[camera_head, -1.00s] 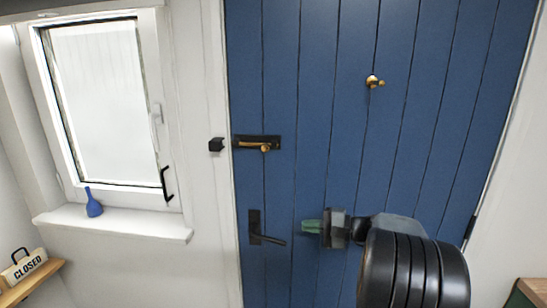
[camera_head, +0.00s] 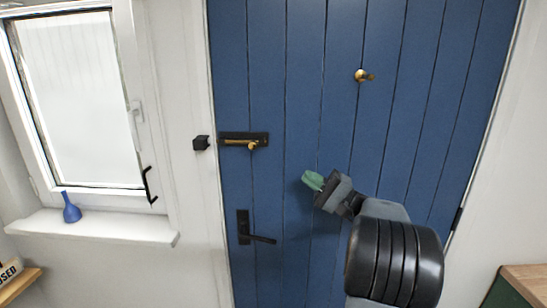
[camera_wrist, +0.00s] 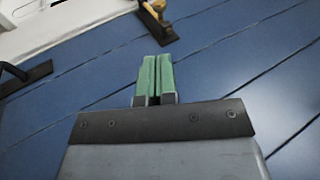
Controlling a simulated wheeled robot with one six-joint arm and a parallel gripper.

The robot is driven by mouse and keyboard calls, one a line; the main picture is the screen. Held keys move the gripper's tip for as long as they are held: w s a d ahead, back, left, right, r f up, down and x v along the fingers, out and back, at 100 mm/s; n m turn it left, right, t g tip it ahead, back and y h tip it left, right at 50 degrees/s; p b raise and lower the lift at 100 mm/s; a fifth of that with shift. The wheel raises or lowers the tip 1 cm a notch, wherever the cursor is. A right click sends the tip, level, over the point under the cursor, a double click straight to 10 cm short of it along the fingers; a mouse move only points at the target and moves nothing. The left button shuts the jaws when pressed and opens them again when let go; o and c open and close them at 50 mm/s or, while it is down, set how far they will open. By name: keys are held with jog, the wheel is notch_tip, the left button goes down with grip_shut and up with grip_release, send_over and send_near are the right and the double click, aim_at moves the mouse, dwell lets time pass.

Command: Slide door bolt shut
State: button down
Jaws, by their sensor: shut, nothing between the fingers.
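The door bolt (camera_head: 238,142) is a brass rod with a knob on a black plate, mounted at the left edge of the blue plank door (camera_head: 300,100). The black keeper (camera_head: 201,143) sits on the white frame to its left. A gap of frame shows between the keeper and the plate. My gripper (camera_head: 312,180) is shut and empty, with green fingers, below and to the right of the bolt and apart from it. In the wrist view, the shut fingers (camera_wrist: 154,75) point toward the door, and part of the bolt (camera_wrist: 155,22) shows at the top edge.
A black lever handle (camera_head: 256,238) is on the door below the bolt. A brass knob (camera_head: 363,76) is on the door at upper right. A window (camera_head: 75,95) and a sill with a blue vase (camera_head: 71,208) are at left.

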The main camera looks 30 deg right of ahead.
jog(key=p+x, duration=0.4)
jog(key=x, duration=1)
jog(key=shift+p, duration=0.4)
jog(key=shift+d, duration=0.1)
